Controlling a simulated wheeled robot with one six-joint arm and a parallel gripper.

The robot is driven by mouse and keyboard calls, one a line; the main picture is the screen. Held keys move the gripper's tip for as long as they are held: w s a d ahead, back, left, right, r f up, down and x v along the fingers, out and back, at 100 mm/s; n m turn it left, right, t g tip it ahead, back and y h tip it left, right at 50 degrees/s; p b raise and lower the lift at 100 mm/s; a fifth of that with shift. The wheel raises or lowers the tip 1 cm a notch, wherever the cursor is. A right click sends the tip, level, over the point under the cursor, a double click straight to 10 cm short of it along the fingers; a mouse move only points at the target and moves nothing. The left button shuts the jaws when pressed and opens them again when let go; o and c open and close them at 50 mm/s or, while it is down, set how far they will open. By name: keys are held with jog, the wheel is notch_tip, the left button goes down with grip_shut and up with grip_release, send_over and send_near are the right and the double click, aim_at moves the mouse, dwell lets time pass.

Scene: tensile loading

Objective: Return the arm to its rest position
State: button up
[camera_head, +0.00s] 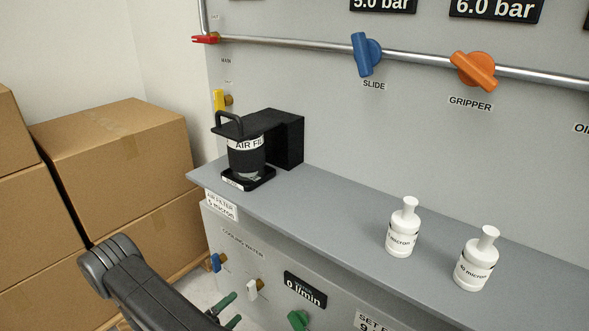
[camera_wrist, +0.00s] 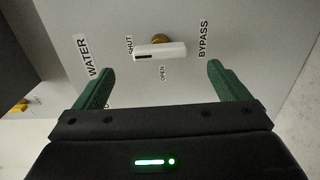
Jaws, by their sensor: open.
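My gripper (camera_wrist: 161,68) is open and empty. Its two green fingers stand apart in the wrist view, and their tips show low in the head view (camera_head: 237,306). No contact between fingers and handle shows. In the head view, the white handle (camera_head: 254,289) is on the lower grey panel, just above the fingertips. My dark arm (camera_head: 150,285) reaches in from the lower left; the gripper body is mostly out of the head view.
A grey shelf (camera_head: 330,205) juts out above the panel, bearing a black air-filter holder (camera_head: 247,155) and two white filter bottles (camera_head: 403,230). A blue valve (camera_head: 217,262) and green knob (camera_head: 298,320) flank the white handle. Cardboard boxes (camera_head: 118,165) stand left, near my arm.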

aim_at(249, 293)
jog(key=b+x, duration=0.2)
jog(key=x, duration=0.7)
dwell(0.4)
jog(key=p+v, duration=0.4)
jog(key=v, duration=1)
jog(key=b+x, duration=0.4)
jog(key=x, duration=1)
jog(key=shift+w+d+f, duration=0.1)
jog(key=shift+d, duration=0.1)
jog(key=shift+a+n, duration=0.15)
jog(key=shift+n, duration=0.65)
jog(key=n, duration=0.5)
jog(key=shift+r, duration=0.25)
jog(key=n, duration=0.4)
jog(key=shift+a+r, duration=0.1)
jog(key=shift+n+p, duration=0.75)
jog(key=shift+n, duration=1.15)
